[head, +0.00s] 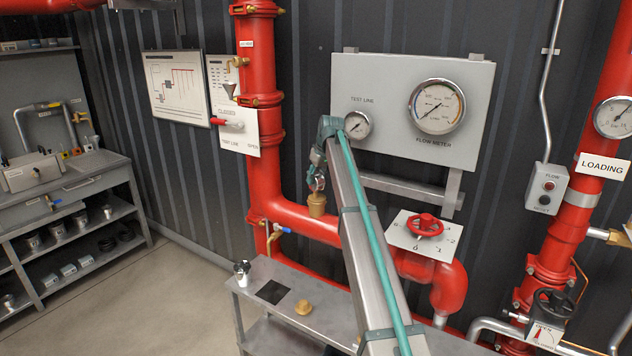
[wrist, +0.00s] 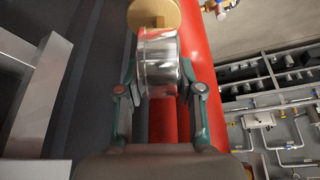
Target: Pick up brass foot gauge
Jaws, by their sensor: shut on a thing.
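My gripper (head: 318,172) is shut on the brass foot gauge, above the grey bench. The gauge's brass foot (head: 317,205) hangs lowest in the head view. In the wrist view my gripper's fingers (wrist: 160,88) press on both sides of the gauge's shiny metal body (wrist: 158,62). The round brass foot (wrist: 153,12) points away from the gripper there, cut by the top edge. The gauge's dial face cannot be made out.
The grey bench (head: 340,309) carries a brass piece (head: 304,307), a dark square (head: 272,291) and a small dark-knobbed fitting (head: 242,272). A red pipe (head: 290,213) runs close behind my gripper. The gauge panel (head: 395,75) is at right. Open floor lies left of the bench.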

